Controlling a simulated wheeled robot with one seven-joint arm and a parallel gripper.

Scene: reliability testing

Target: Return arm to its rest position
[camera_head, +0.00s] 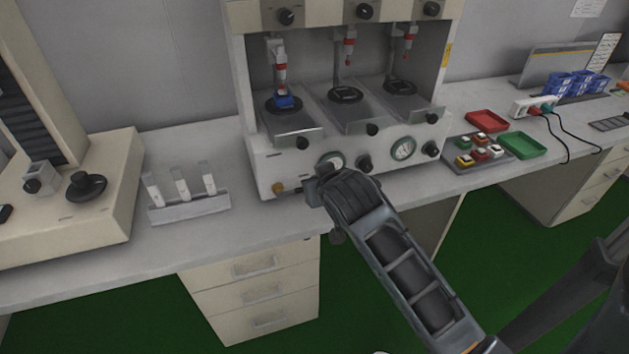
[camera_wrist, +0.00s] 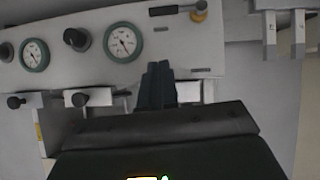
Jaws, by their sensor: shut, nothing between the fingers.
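My arm reaches from the lower right of the head view up to the front of the beige test machine. My gripper (camera_wrist: 158,68) shows in the wrist view as two dark fingers pressed together, with nothing between them. In the head view the wrist end covers part of the machine's lower front panel, and the fingertips are hard to make out there. I cannot tell whether the gripper touches the panel.
The three-station test machine (camera_head: 262,160) has a blue piece (camera_head: 285,102) at its left station. A rack of white strips (camera_head: 190,212) stands left of it. Red (camera_head: 487,121) and green (camera_head: 522,146) trays and a button block (camera_head: 478,152) lie right. Green floor is open in front.

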